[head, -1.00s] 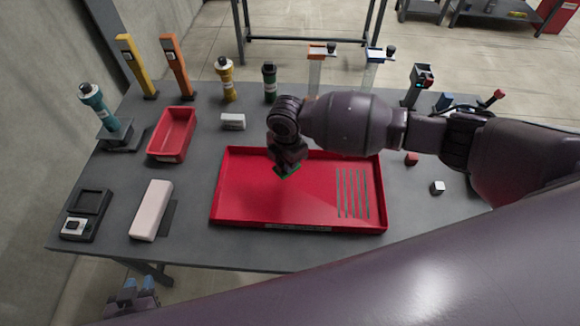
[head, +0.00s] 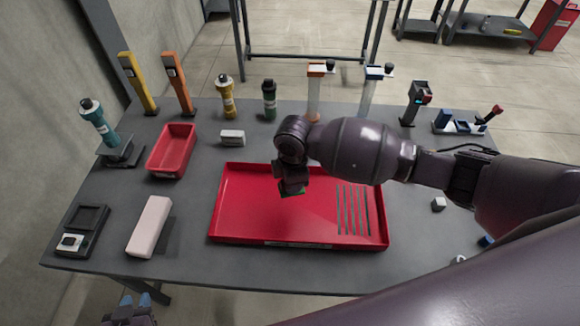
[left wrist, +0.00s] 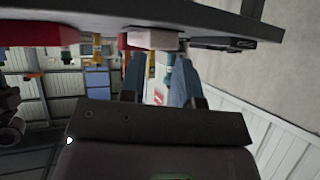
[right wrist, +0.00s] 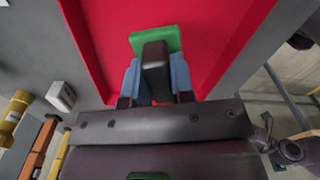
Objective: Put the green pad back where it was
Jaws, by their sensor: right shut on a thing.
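The green pad (right wrist: 155,40) is in my right gripper (head: 292,183). In the right wrist view a dark upright block on the pad sits between the blue fingers (right wrist: 155,80), which are shut on it. In the head view only a sliver of the pad (head: 293,191) shows under the gripper, over the back middle of the red tray (head: 250,220). I cannot tell whether it touches the tray floor. My left gripper (head: 135,302) is low, in front of the table's near left edge. In the left wrist view its blue fingers (left wrist: 155,80) are apart with nothing between them.
Several thin strips (head: 352,210) lie at the tray's right. A red bin (head: 172,150), a white box (head: 232,137) and a pale pink block (head: 149,226) stand left of it. Bottles and posts line the back. My right arm crosses the table's right side.

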